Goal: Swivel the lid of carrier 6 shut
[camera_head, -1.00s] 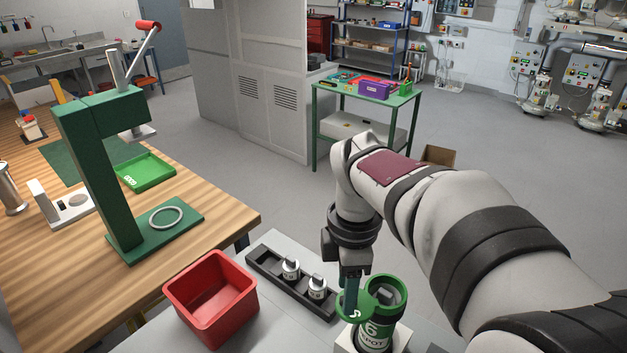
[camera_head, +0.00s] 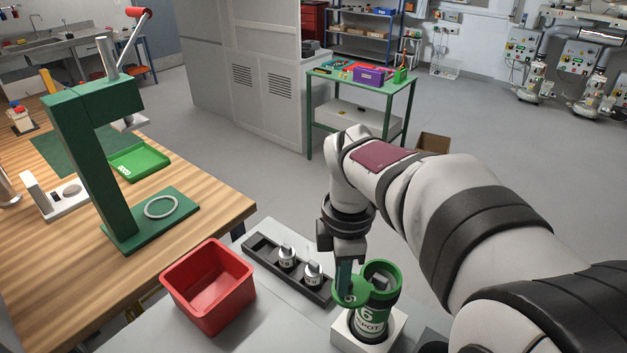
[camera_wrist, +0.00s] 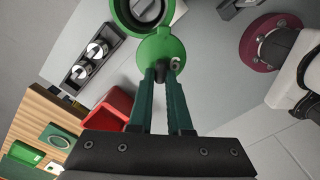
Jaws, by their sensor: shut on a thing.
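Carrier 6 (camera_head: 371,322) is a green-and-white canister marked 6 and stands upright in a pale square block. Its green rim is open at the top, and something grey shows inside. Its round green lid (camera_head: 351,291) is swung out to the left of the mouth, joined at the rim. In the wrist view the lid (camera_wrist: 157,50) carries a white 6, and the open carrier mouth (camera_wrist: 144,12) lies beyond it. My gripper (camera_wrist: 164,76) is shut on a dark knob on the lid. In the head view my gripper (camera_head: 344,282) points down onto the lid.
A black rack (camera_head: 266,252) with two small silver pieces stands left of the carrier. A red bin (camera_head: 208,288) is further left. A wooden bench with a green press (camera_head: 100,165) is beyond. Grey tabletop is clear in front of the bin.

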